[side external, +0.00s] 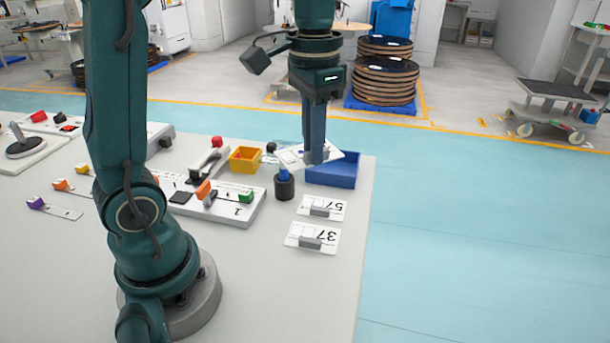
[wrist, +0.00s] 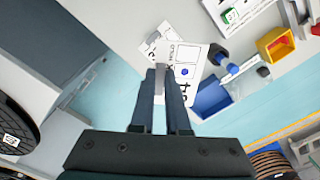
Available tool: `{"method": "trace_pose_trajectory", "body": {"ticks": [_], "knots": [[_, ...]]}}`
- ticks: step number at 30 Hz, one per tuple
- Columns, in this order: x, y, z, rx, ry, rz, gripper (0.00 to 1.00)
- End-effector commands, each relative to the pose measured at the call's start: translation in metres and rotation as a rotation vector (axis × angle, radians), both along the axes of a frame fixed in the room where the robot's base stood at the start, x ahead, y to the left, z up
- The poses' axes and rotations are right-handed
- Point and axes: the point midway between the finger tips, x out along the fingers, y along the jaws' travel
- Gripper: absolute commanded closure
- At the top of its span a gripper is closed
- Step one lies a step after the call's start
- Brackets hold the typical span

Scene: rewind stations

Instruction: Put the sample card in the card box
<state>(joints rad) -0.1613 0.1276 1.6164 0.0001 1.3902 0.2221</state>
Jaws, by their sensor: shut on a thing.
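My gripper (side external: 315,157) is shut on a white card (side external: 290,156), which I take to be the sample card, by its grey tab. In the wrist view my gripper (wrist: 168,75) holds the card (wrist: 187,58), which has a blue dot and black print partly hidden by the fingers. The blue open box (side external: 345,180), which looks like the card box, stands at the table's back right corner. In the side view the held card overlaps its left and back part; it appears above the box. In the wrist view the box (wrist: 208,98) shows to the right of the fingers.
Two other white cards with grey tabs, marked 57 (side external: 335,204) and 37 (side external: 328,233), lie on the table in front of the box. A dark cup with a blue top (side external: 284,186) stands close left of the box. A yellow bin (side external: 244,160) is further left.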

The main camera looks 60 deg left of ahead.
Motion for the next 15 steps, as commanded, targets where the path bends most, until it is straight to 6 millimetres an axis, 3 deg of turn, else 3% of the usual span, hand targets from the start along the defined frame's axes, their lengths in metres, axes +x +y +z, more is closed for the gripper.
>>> {"method": "trace_pose_trajectory", "body": {"ticks": [15], "knots": [[-0.0020, 0.0000, 0.0001, -0.002, 0.007, 0.062, 1.00]]}}
